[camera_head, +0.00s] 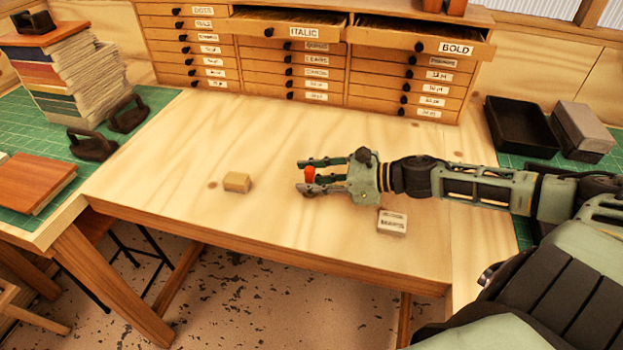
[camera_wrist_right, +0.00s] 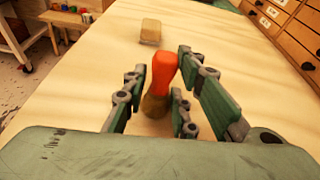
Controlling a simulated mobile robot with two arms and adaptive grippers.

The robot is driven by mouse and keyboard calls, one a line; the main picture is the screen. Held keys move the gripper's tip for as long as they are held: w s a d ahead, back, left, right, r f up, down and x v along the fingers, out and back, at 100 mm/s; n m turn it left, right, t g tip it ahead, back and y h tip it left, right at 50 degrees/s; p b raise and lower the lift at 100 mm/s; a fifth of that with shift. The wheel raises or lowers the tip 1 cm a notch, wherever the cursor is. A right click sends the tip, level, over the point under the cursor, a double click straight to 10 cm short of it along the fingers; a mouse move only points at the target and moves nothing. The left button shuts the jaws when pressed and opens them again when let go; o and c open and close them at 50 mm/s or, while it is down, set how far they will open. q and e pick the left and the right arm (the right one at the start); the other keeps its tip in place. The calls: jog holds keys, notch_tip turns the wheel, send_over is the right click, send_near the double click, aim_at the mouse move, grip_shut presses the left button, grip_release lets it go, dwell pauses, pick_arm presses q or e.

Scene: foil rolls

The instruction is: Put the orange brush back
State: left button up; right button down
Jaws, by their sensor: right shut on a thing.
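The orange brush (camera_wrist_right: 163,72) has an orange upper part and a brownish lower part, and it looks roughly upright in the right wrist view. My right gripper (camera_wrist_right: 152,92) is shut on it, with fingers on both sides. In the head view the orange brush (camera_head: 309,173) shows as a small orange piece between the fingers of my right gripper (camera_head: 308,176), over the middle of the wooden table (camera_head: 330,255). I cannot tell whether its lower end touches the table. My left gripper is in neither view.
A tan block (camera_head: 237,182) lies to the left of the gripper. A small labelled block (camera_head: 392,222) lies below my forearm. The drawer cabinet (camera_head: 320,70) stands behind, with its ITALIC and BOLD drawers pulled out. A black tray (camera_head: 520,127) is at right.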

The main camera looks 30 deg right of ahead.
aim_at(315, 179)
jog(key=c, duration=1.4)
grip_release()
jog(key=shift+f, duration=0.1)
jog(key=shift+c, duration=0.2)
jog(key=shift+r, duration=0.2)
jog(key=shift+p+v, duration=0.5)
jog(key=shift+v, duration=0.65)
jog(key=shift+s+d+r+p, duration=0.2)
jog(key=shift+s+d+p, duration=0.2)
jog(key=shift+s+p, duration=0.1)
jog(key=p+v, duration=0.3)
jog(key=v, duration=0.4)
jog(key=shift+s+d+r, duration=0.2)
jog(key=shift+s+d, duration=0.3)
